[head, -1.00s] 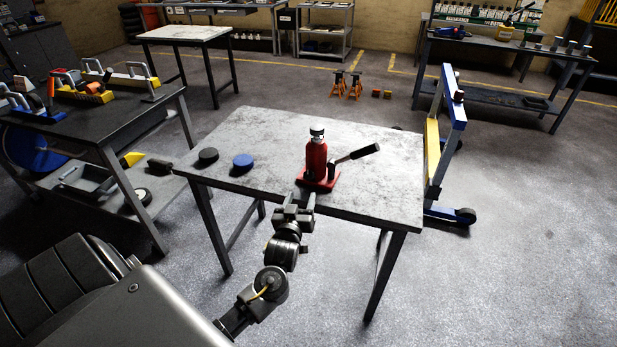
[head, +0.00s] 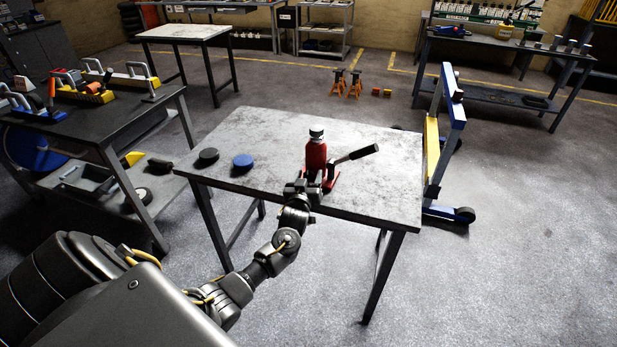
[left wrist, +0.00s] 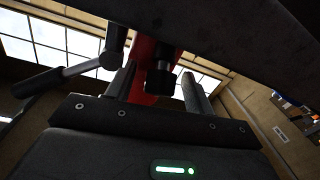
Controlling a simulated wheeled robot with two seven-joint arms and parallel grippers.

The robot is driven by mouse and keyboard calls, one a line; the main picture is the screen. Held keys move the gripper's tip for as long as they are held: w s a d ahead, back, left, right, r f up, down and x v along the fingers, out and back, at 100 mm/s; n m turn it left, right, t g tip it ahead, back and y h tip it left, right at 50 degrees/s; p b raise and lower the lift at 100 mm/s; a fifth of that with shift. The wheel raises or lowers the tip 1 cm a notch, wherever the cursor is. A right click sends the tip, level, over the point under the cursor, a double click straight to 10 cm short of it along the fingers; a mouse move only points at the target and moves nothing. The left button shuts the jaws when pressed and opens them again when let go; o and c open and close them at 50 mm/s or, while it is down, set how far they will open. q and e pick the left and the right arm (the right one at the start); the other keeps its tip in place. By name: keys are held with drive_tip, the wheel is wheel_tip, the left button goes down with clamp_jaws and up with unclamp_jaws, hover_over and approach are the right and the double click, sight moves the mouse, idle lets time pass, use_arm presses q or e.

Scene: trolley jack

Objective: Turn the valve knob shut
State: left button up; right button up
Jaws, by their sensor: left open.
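The red bottle jack (head: 316,158) stands upright on a grey metal table (head: 270,130), near its front edge. Its dark lever handle (head: 353,157) points up to the right. My left gripper (head: 308,184) is at the front of the jack, low by its base, and partly hides it. In the left wrist view, the open fingers (left wrist: 156,88) stand on either side of a dark round knob (left wrist: 160,80) in front of the red body (left wrist: 142,85). I cannot tell whether they touch it. My right gripper is not in view.
A black puck (head: 208,156) and a blue puck (head: 243,161) lie on the table's left part. A blue and yellow frame on wheels (head: 440,150) stands just right of the table. A dark workbench (head: 95,125) is at left. The table's right front is clear.

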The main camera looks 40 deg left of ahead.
use_arm(q)
drive_tip(key=c, duration=1)
drive_tip(key=shift+s+a+m+t+h, duration=0.1)
drive_tip(key=shift+m+t+h, duration=0.3)
drive_tip(key=shift+m+h, duration=1.2)
drive_tip(key=shift+m, duration=0.5)
drive_tip(key=o, duration=1)
